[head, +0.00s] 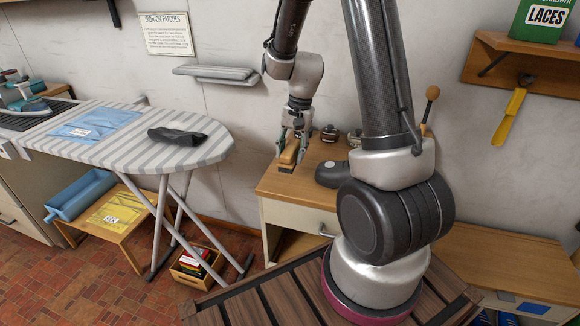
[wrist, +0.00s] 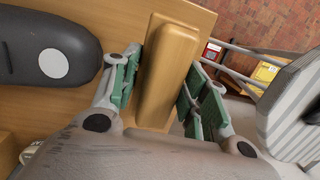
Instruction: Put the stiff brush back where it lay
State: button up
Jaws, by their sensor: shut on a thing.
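The stiff brush (head: 288,153) has a light wooden back and shows at the left part of the wooden cabinet top (head: 268,185). My gripper (head: 291,143) points down and is shut on it, with fingers on either side. In the wrist view the brush's long wooden back (wrist: 168,75) lies between the green finger pads. Its bristles are mostly hidden there. Whether the brush touches the top or hangs just above it, I cannot tell.
A dark shoe-like thing (head: 331,174) lies on the cabinet top right of the brush; it is close to my fingers in the wrist view (wrist: 45,50). Small round tins (head: 329,134) stand behind. The striped ironing board (head: 110,140) is at left, across a gap.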

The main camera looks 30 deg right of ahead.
jog(key=shift+f, duration=2.35)
jog(key=shift+f, duration=0.15)
jog(key=o, duration=1)
